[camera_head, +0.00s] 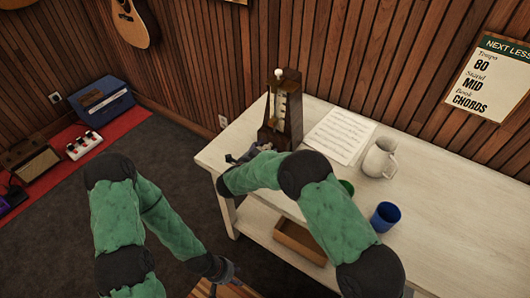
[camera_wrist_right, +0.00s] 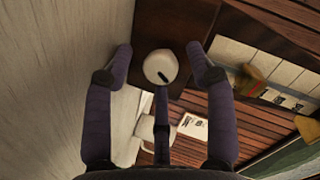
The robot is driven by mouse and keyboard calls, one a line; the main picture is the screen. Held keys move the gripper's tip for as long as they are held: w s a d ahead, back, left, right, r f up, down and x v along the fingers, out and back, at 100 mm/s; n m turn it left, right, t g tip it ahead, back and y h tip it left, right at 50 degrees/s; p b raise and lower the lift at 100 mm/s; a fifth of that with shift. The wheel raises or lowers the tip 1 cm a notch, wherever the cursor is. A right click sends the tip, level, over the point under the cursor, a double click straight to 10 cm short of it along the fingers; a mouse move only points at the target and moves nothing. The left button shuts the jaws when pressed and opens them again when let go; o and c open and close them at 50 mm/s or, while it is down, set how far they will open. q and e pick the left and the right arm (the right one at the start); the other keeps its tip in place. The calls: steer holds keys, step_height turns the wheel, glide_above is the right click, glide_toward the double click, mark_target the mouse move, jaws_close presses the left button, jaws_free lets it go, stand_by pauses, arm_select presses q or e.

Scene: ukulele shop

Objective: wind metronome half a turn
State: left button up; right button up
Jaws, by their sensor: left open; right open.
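The metronome (camera_head: 280,112) is a tall dark wooden case with a pale scale and rod, upright at the table's back left corner. In the right wrist view its brown side carries a round white knob (camera_wrist_right: 158,65) with a short dark mark, tilted slightly. My right gripper (camera_head: 250,153) is low beside the metronome's left side. In the right wrist view it is open, one finger on each side of the knob, with visible gaps. My left gripper (camera_head: 226,284) is low in front of the table, away from the metronome, partly cut by the lower edge.
The white table (camera_head: 460,235) holds a sheet of music (camera_head: 340,135), a white pitcher (camera_head: 380,158), a blue cup (camera_head: 385,216) and a green cup (camera_head: 346,187) partly behind my right arm. A wooden tray (camera_head: 300,243) sits on the lower shelf. The wall is close behind the metronome.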

steer(key=shift+w+d, duration=0.25)
steer(key=shift+w, duration=0.1)
steer(key=shift+c, duration=0.3)
jaws_close()
steer(key=shift+f, duration=0.1)
steer(key=m+t+b, duration=0.1)
steer(key=m+b, duration=0.1)
steer(key=shift+s+f+y+b, duration=0.1)
steer(key=shift+f+y+b, duration=0.05)
steer(key=shift+y+b, duration=0.2)
steer(key=shift+m+t+y+b, duration=0.35)
steer(key=shift+m+t+b, duration=0.25)
steer(key=shift+m+b, duration=1.2)
